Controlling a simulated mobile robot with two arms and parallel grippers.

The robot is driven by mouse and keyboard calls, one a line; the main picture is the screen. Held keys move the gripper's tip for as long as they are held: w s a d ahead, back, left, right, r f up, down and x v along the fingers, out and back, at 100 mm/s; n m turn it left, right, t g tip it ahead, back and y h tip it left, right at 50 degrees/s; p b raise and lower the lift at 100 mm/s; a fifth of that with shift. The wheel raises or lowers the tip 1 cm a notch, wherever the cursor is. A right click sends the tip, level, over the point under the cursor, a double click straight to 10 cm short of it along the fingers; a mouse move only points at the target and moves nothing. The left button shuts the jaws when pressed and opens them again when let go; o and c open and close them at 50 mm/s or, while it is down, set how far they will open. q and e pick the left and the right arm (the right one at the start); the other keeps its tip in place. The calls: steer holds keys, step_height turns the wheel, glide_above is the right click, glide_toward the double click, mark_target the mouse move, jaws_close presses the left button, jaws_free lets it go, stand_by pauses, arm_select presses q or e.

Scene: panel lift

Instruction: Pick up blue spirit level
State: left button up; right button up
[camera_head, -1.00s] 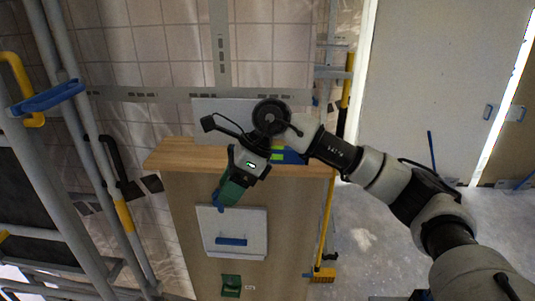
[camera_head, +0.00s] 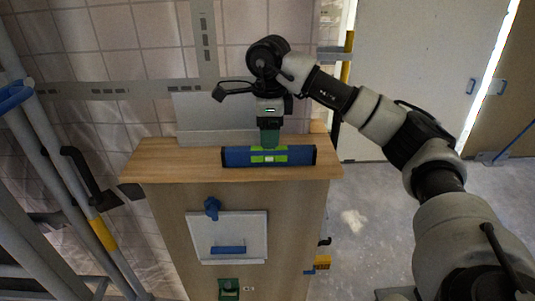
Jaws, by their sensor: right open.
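The blue spirit level (camera_head: 240,157) lies lengthwise along the front part of the wooden cabinet top, with green parts around its middle and black ends. My right gripper (camera_head: 269,146) comes down from above at the middle of the level, its green fingers just over or at it. It is open; whether the fingers touch the level cannot be told. My left gripper is not in view.
The wooden cabinet top (camera_head: 160,162) is bare to the left of the level. A grey panel (camera_head: 215,115) stands behind it. A scaffold-like metal frame (camera_head: 75,190) is at the left. A white panel with a blue handle (camera_head: 228,236) is on the cabinet front.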

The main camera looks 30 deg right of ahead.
mark_target(269, 155)
steer(key=shift+f, duration=0.75)
step_height(269, 155, down, 4)
steer(key=shift+d+f+p, duration=0.1)
steer(key=shift+f+p, duration=0.1)
steer(key=shift+p, duration=0.65)
steer(key=shift+f, duration=0.35)
steer(key=shift+c, duration=0.3)
steer(key=c, duration=0.5)
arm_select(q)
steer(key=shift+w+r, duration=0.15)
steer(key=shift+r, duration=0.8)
arm_select(e)
jaws_close()
